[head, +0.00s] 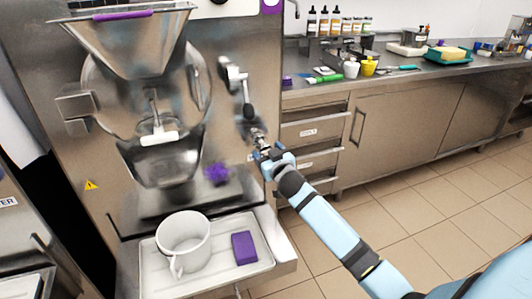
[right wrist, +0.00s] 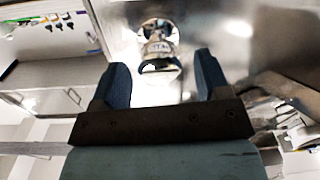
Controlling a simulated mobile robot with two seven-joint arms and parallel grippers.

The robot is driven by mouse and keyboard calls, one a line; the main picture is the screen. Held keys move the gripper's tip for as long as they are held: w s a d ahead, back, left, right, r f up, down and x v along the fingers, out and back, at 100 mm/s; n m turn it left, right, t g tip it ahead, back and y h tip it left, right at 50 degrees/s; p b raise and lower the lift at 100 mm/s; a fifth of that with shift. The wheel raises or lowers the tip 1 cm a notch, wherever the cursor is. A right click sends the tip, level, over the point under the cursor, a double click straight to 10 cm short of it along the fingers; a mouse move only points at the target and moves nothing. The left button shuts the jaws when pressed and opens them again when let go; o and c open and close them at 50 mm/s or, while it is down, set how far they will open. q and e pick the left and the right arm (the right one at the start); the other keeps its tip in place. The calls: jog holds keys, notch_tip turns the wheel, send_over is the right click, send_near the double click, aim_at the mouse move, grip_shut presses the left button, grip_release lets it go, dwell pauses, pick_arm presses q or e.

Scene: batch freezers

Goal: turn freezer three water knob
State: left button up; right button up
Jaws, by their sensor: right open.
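The freezer (head: 60,120) is a steel machine filling the left of the head view. A small silver knob (head: 257,136) sticks out of its front panel near the right edge, below a lever with a dark handle (head: 247,105). My right gripper (head: 270,156) is open, just in front of and slightly below the knob. In the right wrist view, its two dark fingers (right wrist: 163,78) stand apart, with the knob beyond the gap between them. My left gripper is not in view.
A white tray (head: 215,282) under the freezer spout holds a white pitcher (head: 185,240) and a purple sponge (head: 244,247). A purple scrubber (head: 216,174) sits on the ledge above. A steel counter with drawers (head: 310,130) stands to the right; the tiled floor before it is clear.

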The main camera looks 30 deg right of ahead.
jog(key=shift+w+d, duration=0.15)
jog(key=shift+w, duration=0.55)
jog(key=c, duration=0.9)
